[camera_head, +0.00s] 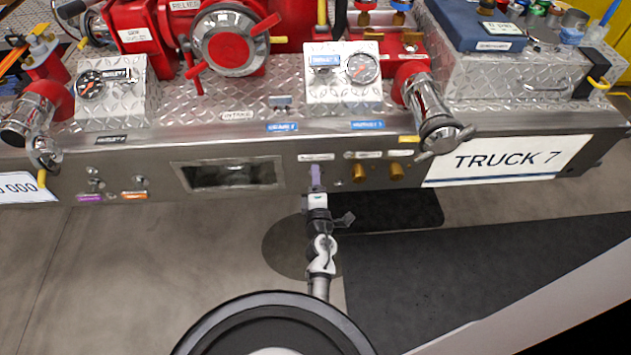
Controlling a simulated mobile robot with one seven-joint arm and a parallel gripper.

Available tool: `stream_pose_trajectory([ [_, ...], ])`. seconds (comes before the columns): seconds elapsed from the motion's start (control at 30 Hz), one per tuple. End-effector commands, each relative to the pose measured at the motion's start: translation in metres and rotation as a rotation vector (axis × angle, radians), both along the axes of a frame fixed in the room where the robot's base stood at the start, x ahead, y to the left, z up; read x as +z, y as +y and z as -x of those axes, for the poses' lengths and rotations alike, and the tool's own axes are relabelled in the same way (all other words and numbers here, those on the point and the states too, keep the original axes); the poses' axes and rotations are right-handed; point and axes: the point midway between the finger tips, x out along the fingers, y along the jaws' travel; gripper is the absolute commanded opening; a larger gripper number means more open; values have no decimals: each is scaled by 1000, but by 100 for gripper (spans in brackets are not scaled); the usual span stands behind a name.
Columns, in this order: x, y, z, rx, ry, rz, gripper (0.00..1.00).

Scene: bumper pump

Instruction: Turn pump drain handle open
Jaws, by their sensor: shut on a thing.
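A small purple handle (316,177) sticks out from the bumper's front face, under a small white label (316,157) too small to read surely. I take it as the pump drain handle. My gripper (317,193) is at the front of the bumper, in line with the handle, and is shut on it. The fingertips and the handle's lower end are partly hidden by each other. The handle looks roughly upright in this view.
Two brass knobs (378,171) sit just right of the handle. A recessed opening (228,174) is to the left. A TRUCK 7 sign (505,161) and a chrome outlet (436,118) are to the right. The floor (150,270) in front is clear.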

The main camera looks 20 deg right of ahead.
Motion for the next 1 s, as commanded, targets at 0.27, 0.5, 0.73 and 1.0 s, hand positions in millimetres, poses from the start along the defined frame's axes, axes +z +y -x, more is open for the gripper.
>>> stream_pose_trajectory([
  [0.27, 2, 0, -1, 0, -1, 13, 35],
  [0.5, 2, 0, -1, 0, -1, 12, 67],
  [0.73, 1, 0, -1, 0, 1, 10, 80],
  [1.0, 0, 0, 0, 0, 2, 9, 80],
])
